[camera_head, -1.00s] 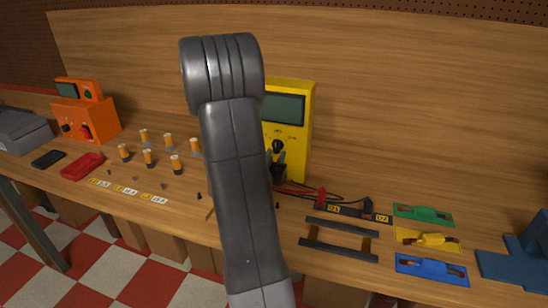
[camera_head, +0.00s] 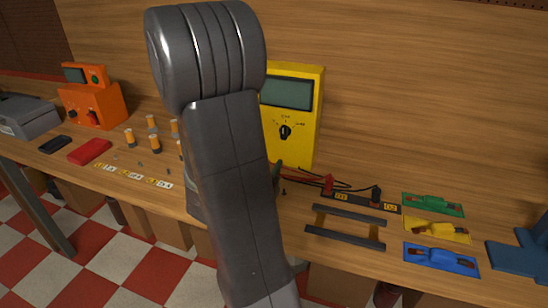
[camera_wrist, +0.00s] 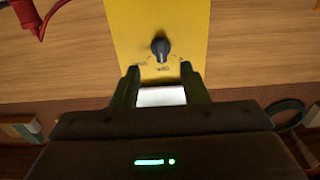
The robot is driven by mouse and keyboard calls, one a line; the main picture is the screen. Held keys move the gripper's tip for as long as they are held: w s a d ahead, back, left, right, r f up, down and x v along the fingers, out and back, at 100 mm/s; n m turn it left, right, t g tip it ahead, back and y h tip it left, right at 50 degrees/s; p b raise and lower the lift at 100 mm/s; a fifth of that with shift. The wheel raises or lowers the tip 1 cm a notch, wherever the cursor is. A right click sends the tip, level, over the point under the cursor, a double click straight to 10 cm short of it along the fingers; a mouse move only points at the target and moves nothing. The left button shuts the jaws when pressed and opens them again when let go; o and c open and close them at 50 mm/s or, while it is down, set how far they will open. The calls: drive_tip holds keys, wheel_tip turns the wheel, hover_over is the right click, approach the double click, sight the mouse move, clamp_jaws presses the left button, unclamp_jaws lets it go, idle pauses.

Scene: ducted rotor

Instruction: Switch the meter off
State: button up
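The yellow meter (camera_head: 305,142) stands upright on the bench against the wooden back panel, its left side partly hidden by my arm. Its grey screen (camera_head: 287,93) is above a black dial knob (camera_head: 285,131). The knob stands roughly vertical in the head view; the small labels around it are too blurred to read. In the wrist view the meter is upside down, with the knob (camera_wrist: 160,48) just beyond my fingertips. My gripper (camera_wrist: 160,76) is open and empty, its fingers apart in front of the meter's face and not around the knob. My arm mostly hides it in the head view.
Red and black leads (camera_head: 325,183) lie at the meter's right foot. A dark rail frame (camera_head: 346,228) and green, yellow and blue (camera_head: 441,261) plates lie further right. Several orange-topped cylinders (camera_head: 153,135) and an orange device (camera_head: 92,105) stand left.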

sight(284, 133)
drive_tip(key=shift+v, duration=1.05)
drive_tip(key=shift+w, duration=0.1)
drive_tip(key=p+x, duration=0.2)
drive_tip(key=x, duration=1.1)
drive_tip(key=shift+w+d, duration=0.15)
drive_tip(key=shift+w, duration=0.2)
drive_tip(key=shift+m, duration=0.3)
